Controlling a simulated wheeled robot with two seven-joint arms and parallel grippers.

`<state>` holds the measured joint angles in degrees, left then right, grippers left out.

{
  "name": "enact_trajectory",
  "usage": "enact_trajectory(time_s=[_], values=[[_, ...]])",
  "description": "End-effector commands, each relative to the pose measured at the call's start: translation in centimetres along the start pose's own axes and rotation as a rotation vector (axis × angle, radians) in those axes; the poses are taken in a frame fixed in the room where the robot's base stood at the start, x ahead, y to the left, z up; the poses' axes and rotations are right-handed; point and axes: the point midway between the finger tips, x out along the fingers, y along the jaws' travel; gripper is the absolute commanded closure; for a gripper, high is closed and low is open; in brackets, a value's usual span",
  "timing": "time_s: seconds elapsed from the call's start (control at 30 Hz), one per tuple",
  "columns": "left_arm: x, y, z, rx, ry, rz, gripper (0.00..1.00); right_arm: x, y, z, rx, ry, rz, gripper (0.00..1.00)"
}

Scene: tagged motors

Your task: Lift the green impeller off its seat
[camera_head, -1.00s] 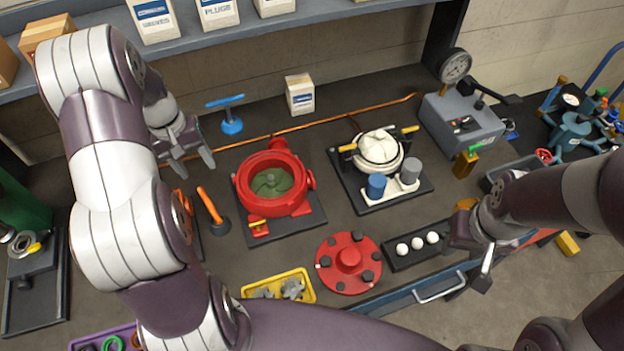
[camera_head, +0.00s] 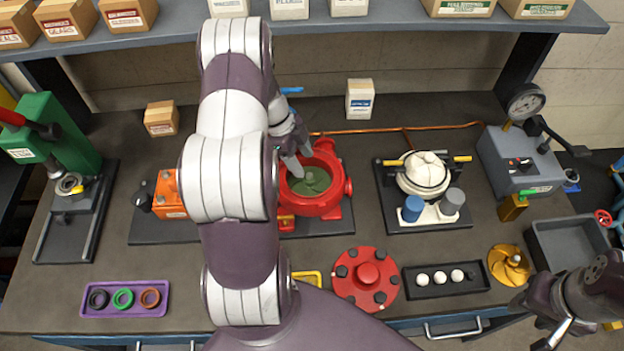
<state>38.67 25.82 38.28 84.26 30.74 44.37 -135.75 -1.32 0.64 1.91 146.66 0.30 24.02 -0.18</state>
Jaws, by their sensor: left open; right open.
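The green impeller (camera_head: 311,182) sits inside the open red pump housing (camera_head: 328,206), on the middle of the bench. My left gripper (camera_head: 299,170) reaches in from behind my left arm, with its fingers apart over the left rear part of the housing, close to the impeller. I cannot tell whether a fingertip touches the impeller; its left side is partly covered by my arm. My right gripper (camera_head: 552,334) is open and empty at the lower right, by the bench's front edge.
A red cover (camera_head: 366,280) lies in front of the housing. A gold impeller (camera_head: 508,264) stands near a black tray with white balls (camera_head: 440,279). A white pump (camera_head: 424,172) is right of the housing. A purple tray (camera_head: 125,299) of rings lies front left.

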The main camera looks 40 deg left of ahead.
Motion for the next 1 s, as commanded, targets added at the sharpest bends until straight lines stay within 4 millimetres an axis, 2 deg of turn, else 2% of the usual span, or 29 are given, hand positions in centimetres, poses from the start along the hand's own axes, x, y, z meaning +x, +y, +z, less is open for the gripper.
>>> enact_trajectory(time_s=[0.17, 0.2, 0.3, 0.5, 0.53, 0.7, 1.0], values=[[2.6, 0.6, -0.7, -0.004, 0.002, 0.007, 0.43, -3.0, 0.0, -0.3, 0.000, 0.000, 0.000, 0.57], [3.6, 0.6, -0.5, -0.002, 0.001, 0.005, 0.43, -2.8, 0.0, -0.3, 0.000, 0.001, 0.000, 0.57], [4.8, 0.5, -0.3, -0.002, -0.001, 0.002, 0.43, -3.0, 0.0, -0.3, 0.000, 0.000, 0.000, 0.57], [5.2, 0.5, -0.3, -0.001, -0.001, 0.001, 0.43, -2.8, 0.0, -0.3, 0.000, 0.000, 0.000, 0.57], [5.2, 0.5, -0.3, -0.001, -0.001, 0.001, 0.46, -2.8, 0.0, -0.3, 0.000, 0.000, 0.000, 0.57], [5.1, 0.5, -0.3, -0.002, -0.001, 0.001, 1.00, -2.8, 0.0, -0.3, 0.000, 0.000, 0.000, 0.57], [5.0, 0.4, -0.3, -0.001, -0.001, -0.001, 1.00, -2.8, 0.0, -0.3, 0.000, 0.000, 0.000, 0.57]])
